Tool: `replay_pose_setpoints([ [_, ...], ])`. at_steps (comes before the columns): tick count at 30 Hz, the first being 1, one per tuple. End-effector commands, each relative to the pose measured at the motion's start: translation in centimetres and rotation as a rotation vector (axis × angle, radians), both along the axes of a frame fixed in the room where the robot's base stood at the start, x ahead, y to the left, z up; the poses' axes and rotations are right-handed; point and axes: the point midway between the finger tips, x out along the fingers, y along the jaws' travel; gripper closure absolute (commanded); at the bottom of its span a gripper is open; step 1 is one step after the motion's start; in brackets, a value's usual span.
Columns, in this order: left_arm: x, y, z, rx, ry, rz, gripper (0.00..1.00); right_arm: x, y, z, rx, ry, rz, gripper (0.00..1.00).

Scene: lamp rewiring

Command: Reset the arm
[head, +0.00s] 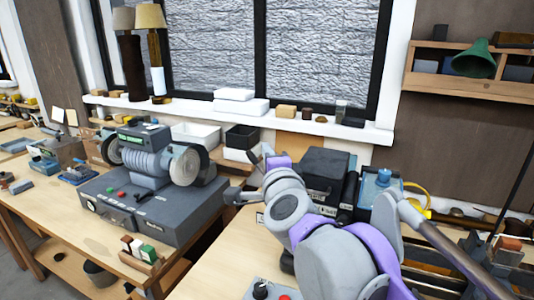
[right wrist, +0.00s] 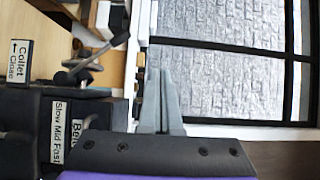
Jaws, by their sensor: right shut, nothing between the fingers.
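My right arm, purple and grey, comes in from the lower right of the head view. It reaches over the workbench toward the window. My right gripper (head: 258,156) is at its far end, small and partly hidden behind the wrist, left of a black machine (head: 325,172). In the right wrist view the two grey fingers (right wrist: 162,100) are together with nothing between them, pointing at the window. The black machine's labelled side (right wrist: 60,132) shows close to the gripper on the left. My left gripper is in neither view.
A grey bench grinder (head: 150,165) stands on the left workbench. A white windowsill (head: 350,129) holds two lamps (head: 152,45) and white boxes (head: 240,105). A blue device (head: 380,187) is right of the black machine. A wooden shelf (head: 465,88) with a green shade (head: 474,60) hangs at right.

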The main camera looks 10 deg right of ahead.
Motion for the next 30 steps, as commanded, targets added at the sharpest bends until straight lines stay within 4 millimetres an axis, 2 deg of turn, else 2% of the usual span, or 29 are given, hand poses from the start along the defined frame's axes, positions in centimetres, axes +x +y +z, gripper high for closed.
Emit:
replay_pose_setpoints([
  [5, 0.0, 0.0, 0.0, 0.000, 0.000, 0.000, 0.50, -0.2, 0.2, -0.6, -0.028, 0.009, 0.018, 1.00],
  [8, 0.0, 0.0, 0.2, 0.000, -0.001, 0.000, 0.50, -1.4, 0.9, -3.3, -0.157, 0.050, 0.092, 1.00],
  [11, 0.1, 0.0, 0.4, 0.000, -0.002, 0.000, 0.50, -3.9, 1.7, -8.7, -0.383, 0.133, 0.218, 1.00],
  [14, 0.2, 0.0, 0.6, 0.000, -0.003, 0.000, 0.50, -7.4, 1.8, -15.5, -0.629, 0.242, 0.352, 1.00],
  [15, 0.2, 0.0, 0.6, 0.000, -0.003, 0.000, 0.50, -8.9, 1.6, -18.2, -0.718, 0.289, 0.402, 1.00],
  [17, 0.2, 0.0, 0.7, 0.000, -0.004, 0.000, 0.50, -11.3, 0.9, -22.1, -0.843, 0.361, 0.474, 1.00],
  [18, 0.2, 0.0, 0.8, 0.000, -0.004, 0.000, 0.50, -13.0, 0.3, -24.7, -0.922, 0.412, 0.518, 1.00],
  [21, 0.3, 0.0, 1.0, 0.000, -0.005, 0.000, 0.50, -17.3, -1.5, -30.6, -1.095, 0.540, 0.625, 1.00],
  [25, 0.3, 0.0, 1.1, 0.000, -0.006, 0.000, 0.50, -22.5, -4.2, -36.4, -1.260, 0.695, 0.742, 1.00],
  [27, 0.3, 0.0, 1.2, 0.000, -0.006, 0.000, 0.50, -24.7, -5.4, -38.6, -1.320, 0.761, 0.788, 1.00],
  [30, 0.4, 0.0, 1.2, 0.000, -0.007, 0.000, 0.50, -26.8, -6.6, -40.5, -1.373, 0.827, 0.833, 1.00],
])
